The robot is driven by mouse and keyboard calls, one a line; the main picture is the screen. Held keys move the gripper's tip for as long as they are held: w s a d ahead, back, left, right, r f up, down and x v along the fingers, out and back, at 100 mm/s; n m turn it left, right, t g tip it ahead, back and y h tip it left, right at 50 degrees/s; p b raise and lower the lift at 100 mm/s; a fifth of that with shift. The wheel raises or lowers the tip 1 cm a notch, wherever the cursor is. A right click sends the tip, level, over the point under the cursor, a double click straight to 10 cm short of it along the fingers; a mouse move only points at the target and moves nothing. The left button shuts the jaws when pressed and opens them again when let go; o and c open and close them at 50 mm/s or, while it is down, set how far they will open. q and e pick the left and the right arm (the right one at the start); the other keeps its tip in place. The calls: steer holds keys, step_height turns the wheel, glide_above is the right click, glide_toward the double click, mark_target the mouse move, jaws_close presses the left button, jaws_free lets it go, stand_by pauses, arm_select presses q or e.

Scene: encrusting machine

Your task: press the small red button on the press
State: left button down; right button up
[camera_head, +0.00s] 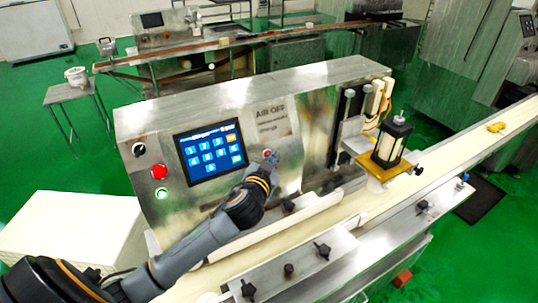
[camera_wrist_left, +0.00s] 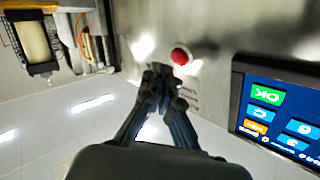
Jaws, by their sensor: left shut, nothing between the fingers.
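The small red button (camera_wrist_left: 180,56) sits in a pale ring on the metal front of the press (camera_head: 310,105). In the head view the small red button (camera_head: 267,153) shows just at the tip of my left gripper (camera_head: 271,158), right of the touchscreen. In the left wrist view my left gripper (camera_wrist_left: 163,78) is shut and empty, its fingertips just below the button in the picture. I cannot tell whether they touch the panel. My right gripper is not in view.
A touchscreen (camera_head: 210,151) is left of the button, with a larger red button (camera_head: 159,172), a lit green button (camera_head: 162,194) and a black knob (camera_head: 138,149) farther left. A conveyor (camera_head: 340,213) runs below. A black-framed unit (camera_head: 392,145) stands to the right.

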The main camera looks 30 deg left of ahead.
arm_select(q)
steer(key=shift+w+a+f, duration=0.1)
steer(key=shift+w+a+f, duration=0.1)
steer(key=shift+a, duration=0.15)
steer(key=shift+w+a+f, duration=0.2)
steer(key=shift+a, duration=0.15)
stand_by(0.8)
steer(key=shift+s+d+r, duration=0.1)
steer(key=shift+d, duration=0.05)
steer(key=shift+s+d+r, duration=0.25)
steer(key=shift+d, duration=0.25)
stand_by(0.3)
